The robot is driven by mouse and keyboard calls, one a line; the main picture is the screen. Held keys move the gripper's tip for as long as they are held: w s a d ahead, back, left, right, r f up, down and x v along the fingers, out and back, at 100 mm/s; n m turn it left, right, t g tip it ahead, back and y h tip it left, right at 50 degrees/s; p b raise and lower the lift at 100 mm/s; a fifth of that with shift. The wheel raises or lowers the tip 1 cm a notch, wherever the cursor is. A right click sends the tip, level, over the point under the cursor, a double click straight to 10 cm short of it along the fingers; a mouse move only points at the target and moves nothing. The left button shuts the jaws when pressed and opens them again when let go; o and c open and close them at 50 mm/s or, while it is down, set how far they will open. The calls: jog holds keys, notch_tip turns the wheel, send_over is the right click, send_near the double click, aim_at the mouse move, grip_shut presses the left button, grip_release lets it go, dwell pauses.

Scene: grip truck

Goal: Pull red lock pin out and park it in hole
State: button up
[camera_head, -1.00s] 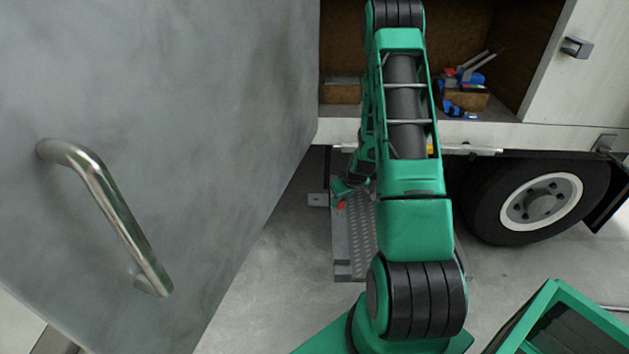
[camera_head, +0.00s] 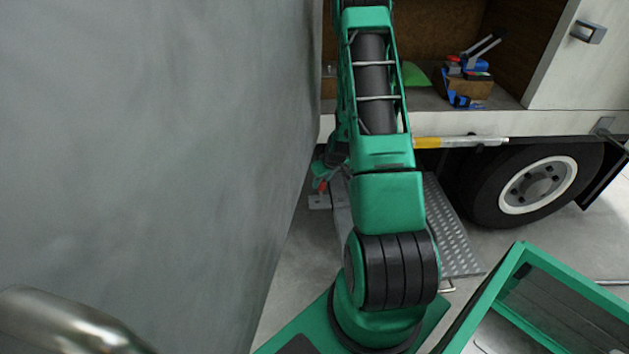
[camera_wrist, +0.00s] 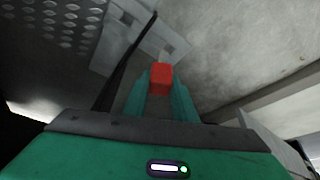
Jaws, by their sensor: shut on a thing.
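The red lock pin (camera_wrist: 160,77) shows as a red block between the two green fingers of my gripper (camera_wrist: 160,88) in the wrist view. My gripper is shut on it. In the head view the pin (camera_head: 322,187) is a small red spot at the end of my arm, low beside the truck. A small grey bracket plate (camera_head: 320,202) lies just below the pin there. In the wrist view a grey plate (camera_wrist: 175,40) lies beyond the pin. I cannot tell whether the pin touches it. The pin's shaft and any hole are hidden or unclear.
A large grey panel (camera_head: 150,130) with a metal handle (camera_head: 60,322) fills the left, close to my arm. A perforated metal step (camera_head: 452,235) is behind my arm, beside the truck wheel (camera_head: 540,188). A compartment (camera_head: 440,45) holds blue-and-grey tools (camera_head: 468,68).

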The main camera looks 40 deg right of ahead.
aim_at(321, 187)
jog(key=shift+w+a+f, duration=0.2)
jog(key=shift+a+f, duration=0.1)
jog(key=shift+f, duration=0.15)
jog(key=shift+w+a+f, duration=0.15)
jog(key=shift+a+f, duration=0.1)
jog(key=shift+f, duration=2.45)
jog(key=shift+f, duration=0.2)
jog(key=o, duration=1.2)
jog(key=shift+c, duration=0.2)
jog(key=v, duration=1)
jog(key=shift+s+r, duration=0.15)
jog(key=shift+r, duration=0.2)
jog(key=shift+s, duration=0.1)
